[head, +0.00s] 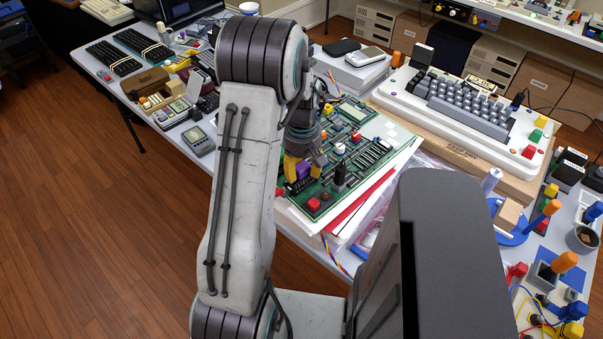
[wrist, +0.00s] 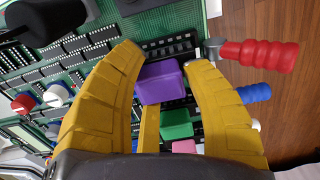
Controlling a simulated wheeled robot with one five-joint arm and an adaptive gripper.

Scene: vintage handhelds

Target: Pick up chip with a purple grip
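The chip's purple grip (wrist: 160,82) is a block in the middle of the wrist view, above the green circuit board. In the head view the purple grip (head: 303,171) shows partly, beside my yellow fingers. My gripper (wrist: 166,58) is open, with its yellow fingers spread on the left and right of the purple grip. A third yellow finger part shows below it. I cannot tell whether any finger touches the grip. The chip body under the grip is mostly hidden. In the head view my gripper (head: 294,165) is low over the board, partly hidden by my arm.
A green grip (wrist: 176,124) and a pink grip (wrist: 185,146) sit close below the purple one. A red-handled part (wrist: 260,56) and a blue one (wrist: 254,93) are to the right. A black knob (wrist: 45,20) stands at upper left. The board (head: 350,115) is crowded.

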